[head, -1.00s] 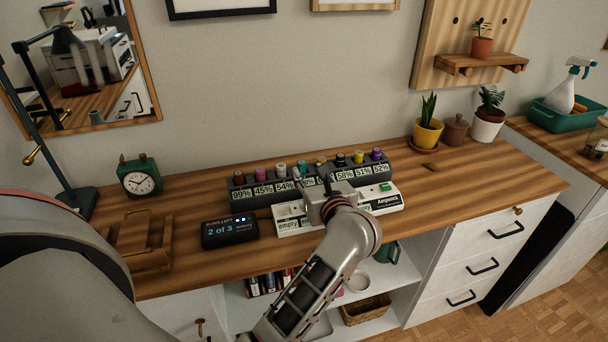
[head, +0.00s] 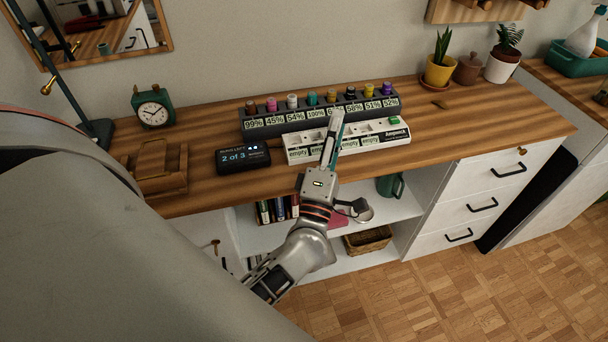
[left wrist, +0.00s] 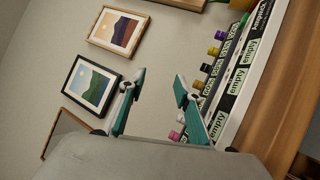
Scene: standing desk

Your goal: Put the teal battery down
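The teal battery (head: 312,99) stands upright in the dark rack (head: 262,133), in the slot above the 100% label, in the head view. My left gripper (head: 337,118) is just right of it, its teal fingers over the white charger strip (head: 375,137) and the rack's front. In the left wrist view my left gripper (left wrist: 160,78) has its fingers apart with nothing between them. Part of the rack and strip is hidden behind the fingers. My right gripper is not in view.
Other coloured batteries stand in the rack, including a white one (head: 292,101) and a purple one (head: 387,89). A black display (head: 243,157) reads "2 of 3". A clock (head: 153,107) and a wooden holder (head: 160,182) stand left. The desk right of the strip is mostly clear.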

